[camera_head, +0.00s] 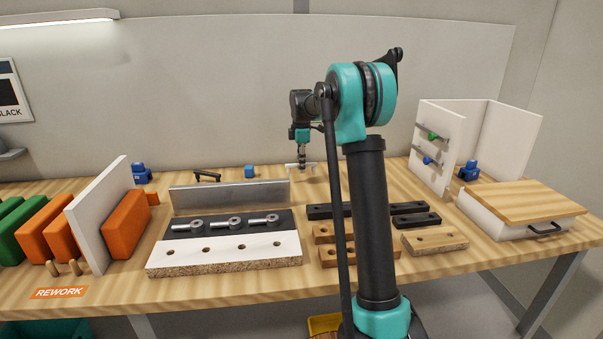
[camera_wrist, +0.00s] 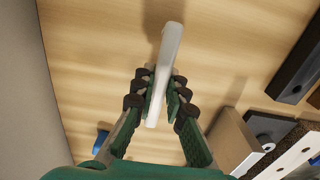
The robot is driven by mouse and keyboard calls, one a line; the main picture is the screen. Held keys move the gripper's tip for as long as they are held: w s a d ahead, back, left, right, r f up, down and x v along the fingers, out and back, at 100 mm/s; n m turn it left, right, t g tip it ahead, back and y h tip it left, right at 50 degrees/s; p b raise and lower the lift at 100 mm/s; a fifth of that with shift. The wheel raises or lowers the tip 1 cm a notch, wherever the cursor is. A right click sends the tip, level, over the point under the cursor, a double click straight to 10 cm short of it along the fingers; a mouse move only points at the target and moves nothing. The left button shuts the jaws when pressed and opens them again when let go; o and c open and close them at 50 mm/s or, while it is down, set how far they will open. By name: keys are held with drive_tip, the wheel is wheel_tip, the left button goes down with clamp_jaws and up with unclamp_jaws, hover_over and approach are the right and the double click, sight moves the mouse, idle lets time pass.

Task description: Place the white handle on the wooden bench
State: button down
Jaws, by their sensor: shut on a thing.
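The white handle (camera_wrist: 171,55) is a slim pale bar between my fingers in the wrist view. My gripper (camera_wrist: 160,92) is shut on it, and the bar sticks out past the fingertips. In the head view the handle (camera_head: 292,167) shows small at the back of the wooden bench (camera_head: 225,293), under my downward-pointing gripper (camera_head: 303,163). It is over bare wood, very low; I cannot tell whether it touches the bench. My fingers hide part of it.
A grey metal strip (camera_head: 230,196) and a drilled white board (camera_head: 215,250) lie to the left. Dark bars (camera_head: 415,220) and drilled wooden blocks (camera_head: 433,240) lie in front. A black handle (camera_head: 207,175) and a blue block (camera_head: 249,171) are at the back left.

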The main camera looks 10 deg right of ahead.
drive_tip(key=shift+f, duration=1.4)
drive_tip(key=shift+f, duration=0.1)
drive_tip(key=c, duration=1.6)
unclamp_jaws()
drive_tip(key=shift+o, duration=0.2)
wheel_tip(320, 180, up, 12)
drive_tip(key=shift+r, duration=0.1)
